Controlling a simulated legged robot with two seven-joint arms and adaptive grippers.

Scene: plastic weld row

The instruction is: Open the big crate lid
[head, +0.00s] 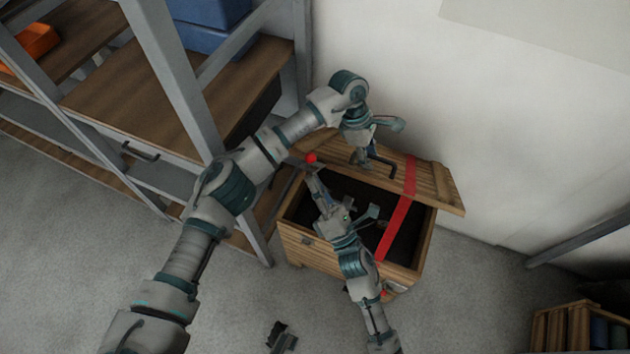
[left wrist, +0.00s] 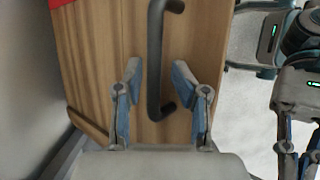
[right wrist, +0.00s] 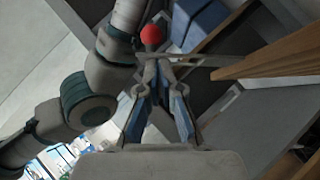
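The big wooden crate (head: 300,250) stands open in the middle of the head view, its dark inside partly showing. Its plank lid (head: 440,185) is raised and tilted at the back, with a red strap (head: 397,226) running from it across the opening. A dark handle (left wrist: 155,60) is on the lid. My left gripper (left wrist: 155,82) is open, with a finger on each side of the handle. My right gripper (right wrist: 156,72) is above the crate's left side; its fingertips are together at a thin grey bar with a red knob (right wrist: 152,35), which also shows in the head view (head: 311,158).
A shelf unit (head: 150,90) with blue bins (head: 210,25) and an orange bin (head: 32,42) stands left of the crate. A pale wall (head: 450,90) is behind it. A small slatted crate (head: 575,325) is at bottom right. The floor (head: 480,300) between the crates is clear.

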